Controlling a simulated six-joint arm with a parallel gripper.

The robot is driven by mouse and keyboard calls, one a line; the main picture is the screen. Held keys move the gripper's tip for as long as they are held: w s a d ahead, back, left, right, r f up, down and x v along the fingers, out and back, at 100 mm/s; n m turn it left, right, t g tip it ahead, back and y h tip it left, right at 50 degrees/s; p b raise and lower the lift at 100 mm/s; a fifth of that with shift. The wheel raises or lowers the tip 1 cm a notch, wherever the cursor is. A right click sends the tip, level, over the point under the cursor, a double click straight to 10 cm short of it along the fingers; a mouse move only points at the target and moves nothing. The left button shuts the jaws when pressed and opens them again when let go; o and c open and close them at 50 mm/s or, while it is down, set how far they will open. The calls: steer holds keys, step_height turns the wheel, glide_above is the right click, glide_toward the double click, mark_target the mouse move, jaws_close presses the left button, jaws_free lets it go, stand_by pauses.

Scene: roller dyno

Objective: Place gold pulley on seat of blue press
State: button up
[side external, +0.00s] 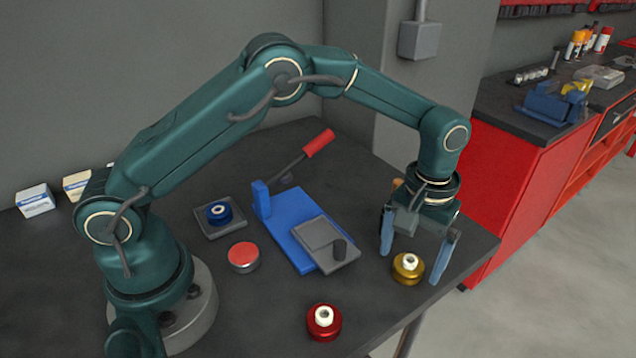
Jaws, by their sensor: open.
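The gold pulley (408,268), with a white hub on top, stands on the dark table near its right edge. My gripper (414,264) points down over it with its blue fingers open, one on each side of the pulley. I cannot tell whether the fingers touch it. The blue press (290,217) lies left of the gripper, with a red-handled lever (318,143) at its back. Its grey square seat (322,243) carries a dark upright post (339,249) and holds no pulley.
A red pulley (323,322) stands at the front. A red-topped round tin (243,257) sits left of the press. A blue pulley (218,212) rests on a grey square tray (236,226). Small boxes (36,201) stand at far left. A red cabinet (520,185) is beyond the table's right edge.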

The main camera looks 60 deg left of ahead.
steer(key=shift+f, duration=0.3)
steer(key=c, duration=1.5)
jaws_close()
steer(key=shift+r, duration=0.2)
